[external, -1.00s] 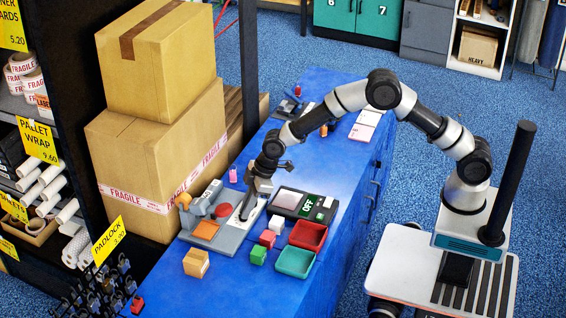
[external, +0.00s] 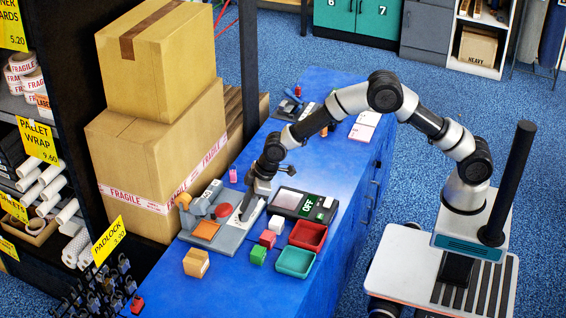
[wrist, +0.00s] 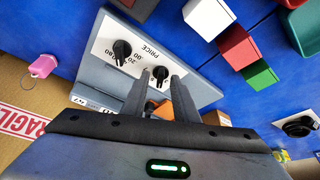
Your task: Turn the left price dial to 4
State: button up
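The grey pricing device with a white PRICE plate (wrist: 140,52) fills the middle of the wrist view, its lettering upside down. Two black dials sit on it: one (wrist: 121,50) at picture left, and one (wrist: 160,73) at picture right, which is the left dial when the lettering is read upright. My gripper (wrist: 161,80) is open, its fingertips apart on either side of that second dial, with small gaps visible. The dial's pointer setting cannot be read. In the external view my gripper (external: 243,213) points down over the white plate, hiding the dials.
A scale with an OFF display (external: 304,205) stands right of the device. Red (external: 308,236) and teal (external: 296,261) trays and small boxes lie nearer. A pink tag (wrist: 42,66) is on the blue counter.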

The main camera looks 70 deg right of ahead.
jog(key=p+v, duration=0.2)
jog(key=v, duration=1.5)
jog(key=shift+r+p, duration=0.15)
jog(key=shift+p, duration=0.25)
jog(key=shift+s, duration=0.15)
